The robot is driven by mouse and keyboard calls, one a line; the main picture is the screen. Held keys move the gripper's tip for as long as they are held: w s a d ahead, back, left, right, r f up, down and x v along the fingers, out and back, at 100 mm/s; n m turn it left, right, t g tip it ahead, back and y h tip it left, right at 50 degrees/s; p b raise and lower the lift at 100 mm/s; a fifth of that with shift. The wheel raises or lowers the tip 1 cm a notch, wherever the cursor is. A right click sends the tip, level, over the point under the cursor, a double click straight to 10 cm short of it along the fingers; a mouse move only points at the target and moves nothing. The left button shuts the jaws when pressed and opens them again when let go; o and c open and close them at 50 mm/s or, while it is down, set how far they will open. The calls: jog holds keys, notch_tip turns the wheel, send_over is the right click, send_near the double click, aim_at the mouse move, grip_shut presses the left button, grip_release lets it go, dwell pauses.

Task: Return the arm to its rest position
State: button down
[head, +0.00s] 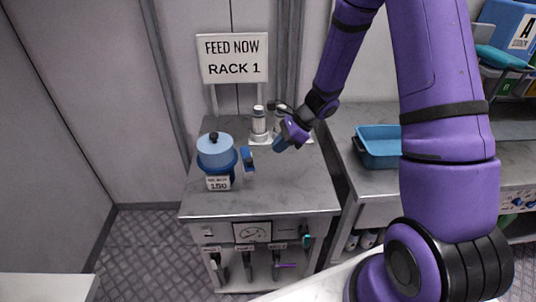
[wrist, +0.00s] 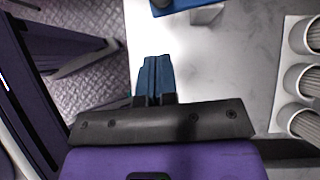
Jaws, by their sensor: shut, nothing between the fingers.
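My purple arm comes down from the upper right in the head view. My gripper (head: 279,146) is above the grey counter (head: 275,189), to the right of a blue lidded canister (head: 216,150). Its blue fingers point down and left. In the wrist view the two blue fingers of my gripper (wrist: 157,62) lie side by side, shut, with nothing between them. Pale counter surface shows beyond the fingertips in that view.
A small blue part (head: 248,158) stands beside the canister. White bottles (head: 259,124) are at the back, under a sign (head: 233,59) reading "FEED NOW RACK 1". A blue tray (head: 376,153) sits right. A white holder (wrist: 281,73) with ribbed cylinders is right in the wrist view.

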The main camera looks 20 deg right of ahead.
jog(key=s+r+n+h, duration=0.2)
jog(key=s+r+n, duration=0.4)
jog(key=r, duration=0.5)
jog(key=s+r+n+h, duration=0.1)
jog(key=s+r+n, duration=0.45)
jog(key=r, duration=0.55)
jog(key=s+d+r+n+t+h, duration=0.1)
jog(key=s+r+n, duration=0.3)
jog(key=s, duration=0.4)
jog(key=s+d+r+n+t+h, duration=0.2)
jog(key=s+r+n, duration=0.3)
jog(key=s, duration=0.3)
jog(key=shift+s+d+r+h, duration=0.15)
jog(key=shift+r+h, duration=0.05)
jog(key=shift+h, duration=0.7)
